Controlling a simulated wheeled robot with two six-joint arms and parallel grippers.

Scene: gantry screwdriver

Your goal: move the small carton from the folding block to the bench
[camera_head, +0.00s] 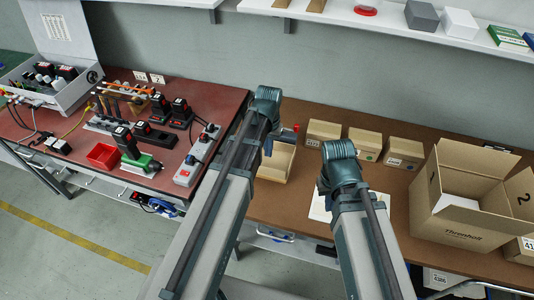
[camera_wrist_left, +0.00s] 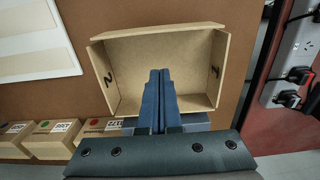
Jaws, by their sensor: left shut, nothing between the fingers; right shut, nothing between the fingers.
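The small carton (camera_head: 273,177) is an open-topped, light brown tray at the left of the brown bench (camera_head: 265,207). In the left wrist view the carton (camera_wrist_left: 165,34) shows figures 1 and 2 on opposite side walls. I cannot make out a folding block; the carton may hide it. My left gripper (camera_head: 267,148) is shut and empty, its fingers (camera_wrist_left: 158,75) in front of the carton's inside in the wrist view. I cannot tell whether they touch it. My right gripper (camera_head: 323,187) is shut and empty, to the right of the carton above the bench.
Several closed boxes (camera_head: 364,143) line the back of the bench. A large open carton (camera_head: 470,233) stands at the right, and a white sheet (camera_head: 319,208) lies near the middle. A red-topped table (camera_head: 215,100) with tools and a power strip (camera_head: 188,172) adjoins on the left.

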